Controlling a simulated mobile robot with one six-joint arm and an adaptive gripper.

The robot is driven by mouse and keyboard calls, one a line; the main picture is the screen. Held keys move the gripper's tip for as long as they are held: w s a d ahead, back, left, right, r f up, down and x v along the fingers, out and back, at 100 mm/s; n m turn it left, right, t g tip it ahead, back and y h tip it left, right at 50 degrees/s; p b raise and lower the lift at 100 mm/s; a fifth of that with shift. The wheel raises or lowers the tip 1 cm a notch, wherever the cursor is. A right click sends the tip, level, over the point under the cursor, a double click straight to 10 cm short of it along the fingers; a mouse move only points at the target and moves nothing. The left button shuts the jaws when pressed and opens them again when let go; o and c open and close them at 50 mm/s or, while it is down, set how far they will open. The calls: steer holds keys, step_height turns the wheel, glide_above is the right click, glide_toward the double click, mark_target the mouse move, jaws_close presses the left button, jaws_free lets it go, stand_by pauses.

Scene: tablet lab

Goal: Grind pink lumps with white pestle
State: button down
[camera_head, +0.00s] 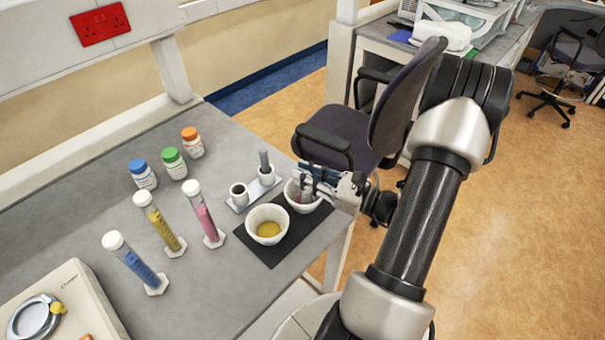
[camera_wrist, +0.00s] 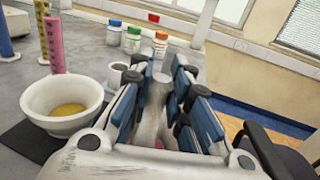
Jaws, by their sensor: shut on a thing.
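My gripper (camera_head: 312,178) is shut on the white pestle (camera_wrist: 153,108), which stands roughly upright between the blue-padded fingers in the wrist view. The pestle's lower end is down in the right-hand white mortar (camera_head: 291,193). A little pink shows inside that mortar, at the foot of the pestle in the wrist view (camera_wrist: 158,143). The fingers hide most of the lumps and the pestle tip, so contact between them cannot be told.
A second white mortar (camera_head: 253,219) with yellow powder stands beside it on the black mat (camera_head: 268,250). A small holder (camera_head: 254,197) carries two cups, one with a grey pestle (camera_head: 264,160). Colour-filled cylinders and capped bottles (camera_head: 174,164) stand left. A chair (camera_head: 340,135) is close behind.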

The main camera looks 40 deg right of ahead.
steer(key=shift+d, duration=0.3)
steer(key=shift+w+a, duration=0.15)
steer(key=shift+a, duration=0.45)
steer(key=shift+s+d, duration=0.25)
steer(key=shift+d, duration=0.3)
steer(key=shift+w+a+p, duration=0.25)
steer(key=shift+a+p, duration=0.15)
steer(key=shift+a, duration=0.15)
stand_by(1.8)
